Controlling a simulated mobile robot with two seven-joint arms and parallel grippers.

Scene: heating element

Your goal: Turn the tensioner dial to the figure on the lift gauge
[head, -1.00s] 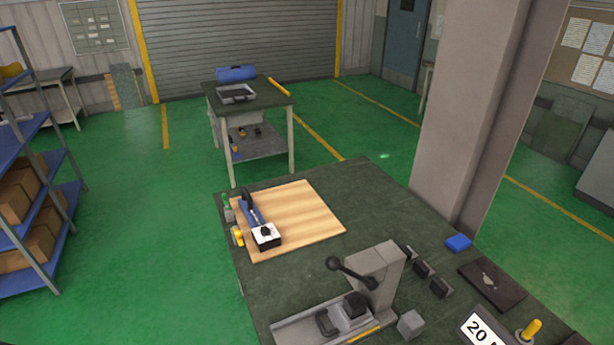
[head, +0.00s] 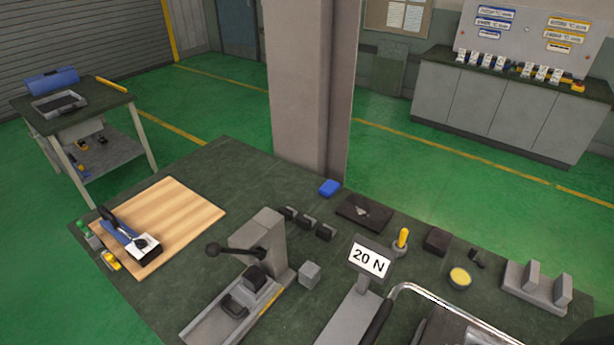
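A small grey stand on the dark green bench carries a white sign reading "20 N" (head: 369,259); it may be the lift gauge. A blue tool (head: 118,231) with a white and black head and a black knob lies on the wooden board (head: 180,212) at the left. A round yellow-topped piece (head: 459,277) sits at the right of the bench. I cannot tell which of these, if any, is the tensioner dial, and no dial figures are legible. Neither of my grippers is in view.
A grey lever press (head: 260,240) stands mid-bench, beside a small grey block (head: 309,275). A curved metal tube (head: 425,293) and a grey slotted block (head: 536,288) are at the right. A pillar (head: 305,90) rises behind the bench. A side table (head: 120,97) stands at the left.

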